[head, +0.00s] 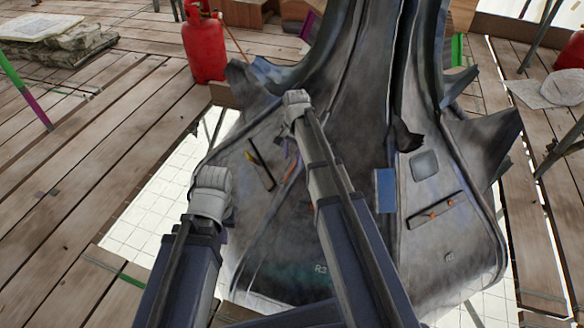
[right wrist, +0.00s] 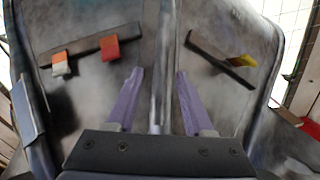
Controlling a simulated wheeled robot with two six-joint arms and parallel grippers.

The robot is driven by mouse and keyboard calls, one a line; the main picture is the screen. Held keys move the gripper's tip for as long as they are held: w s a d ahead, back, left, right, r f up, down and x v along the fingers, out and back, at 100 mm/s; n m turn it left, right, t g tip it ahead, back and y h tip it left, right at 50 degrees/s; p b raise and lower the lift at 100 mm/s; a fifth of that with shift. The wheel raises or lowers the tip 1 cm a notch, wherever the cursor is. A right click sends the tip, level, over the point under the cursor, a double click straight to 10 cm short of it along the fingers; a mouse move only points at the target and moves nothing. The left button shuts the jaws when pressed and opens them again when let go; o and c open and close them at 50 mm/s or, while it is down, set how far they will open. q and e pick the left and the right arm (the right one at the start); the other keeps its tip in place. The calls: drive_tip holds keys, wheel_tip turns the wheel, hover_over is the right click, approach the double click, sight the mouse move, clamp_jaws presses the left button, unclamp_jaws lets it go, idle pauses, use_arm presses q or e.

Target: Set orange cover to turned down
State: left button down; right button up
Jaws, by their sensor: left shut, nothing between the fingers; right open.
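The orange cover (right wrist: 60,62) is a small flap, orange above and whitish below, at the left end of a dark strip (right wrist: 82,46) on the grey spire panel in the right wrist view. In the head view my right arm partly hides this strip; an orange bit (head: 292,171) shows beside the arm. My right gripper (right wrist: 158,78) is open and empty, its two purple fingers pointing at the ridge between two panels, apart from the cover. In the head view my left gripper (head: 211,190) is at the spire's left side, shut and empty, its fingertips hidden.
A red flap (right wrist: 109,47) sits beside the orange one. A yellow flap (right wrist: 241,61) is on the neighbouring panel. Another strip with two orange spots (head: 435,212) is on the spire's right side. A red gas cylinder (head: 204,45) stands behind on the planks.

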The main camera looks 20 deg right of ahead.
drive_tip(key=shift+f+b, duration=0.85)
drive_tip(key=shift+f, duration=0.5)
use_arm(q)
wheel_tip(320, 180, down, 3)
drive_tip(key=shift+r, duration=0.2)
use_arm(e)
drive_tip(key=shift+c, duration=0.4)
clamp_jaws()
